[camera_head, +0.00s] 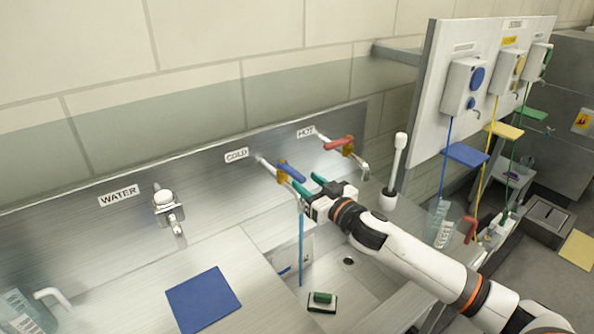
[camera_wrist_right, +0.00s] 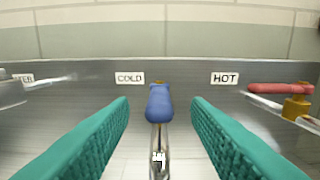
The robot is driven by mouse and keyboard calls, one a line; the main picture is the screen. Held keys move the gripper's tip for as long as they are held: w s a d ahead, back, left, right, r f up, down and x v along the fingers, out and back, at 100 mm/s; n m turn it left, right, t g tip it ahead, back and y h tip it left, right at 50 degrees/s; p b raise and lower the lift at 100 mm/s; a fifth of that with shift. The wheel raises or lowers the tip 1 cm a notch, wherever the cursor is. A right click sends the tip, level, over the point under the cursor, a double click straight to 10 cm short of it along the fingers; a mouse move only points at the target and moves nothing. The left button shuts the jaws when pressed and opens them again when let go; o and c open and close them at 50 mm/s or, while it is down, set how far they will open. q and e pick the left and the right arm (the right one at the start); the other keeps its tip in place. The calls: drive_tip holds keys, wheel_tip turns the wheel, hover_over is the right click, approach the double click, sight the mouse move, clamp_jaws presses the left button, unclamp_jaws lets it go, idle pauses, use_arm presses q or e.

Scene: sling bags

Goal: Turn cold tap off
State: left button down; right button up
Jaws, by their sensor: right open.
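The cold tap has a blue lever handle (camera_head: 292,173) on a brass valve, under the COLD label (camera_head: 237,155) on the steel back wall. A thin blue stream of water (camera_head: 301,245) runs down from its spout into the sink. My right gripper (camera_head: 309,185) is open just in front of this handle. In the right wrist view the blue handle (camera_wrist_right: 159,104) points towards me, centred between the two green fingers, with a gap on each side. The spout shows below it. My left gripper is not in view.
The red-handled hot tap (camera_head: 339,143) is close on the right. A white brush (camera_head: 397,165) stands in a holder beyond it. A WATER tap (camera_head: 168,207) is on the left. A blue mat (camera_head: 203,299) lies on the counter. A green-topped block (camera_head: 322,299) lies in the sink.

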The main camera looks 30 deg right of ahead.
sight(304, 179)
drive_tip(key=w, duration=0.2)
drive_tip(key=w+p, duration=0.1)
drive_tip(key=shift+w+a+r, duration=0.15)
drive_tip(key=shift+w+a, duration=0.15)
drive_tip(key=shift+w, duration=0.5)
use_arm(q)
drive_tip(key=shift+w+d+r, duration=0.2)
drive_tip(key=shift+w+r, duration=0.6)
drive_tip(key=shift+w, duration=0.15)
use_arm(e)
drive_tip(key=shift+w+a, duration=0.1)
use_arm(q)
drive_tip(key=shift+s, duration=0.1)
use_arm(e)
drive_tip(key=shift+c, duration=0.7)
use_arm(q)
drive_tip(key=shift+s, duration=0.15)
use_arm(e)
clamp_jaws()
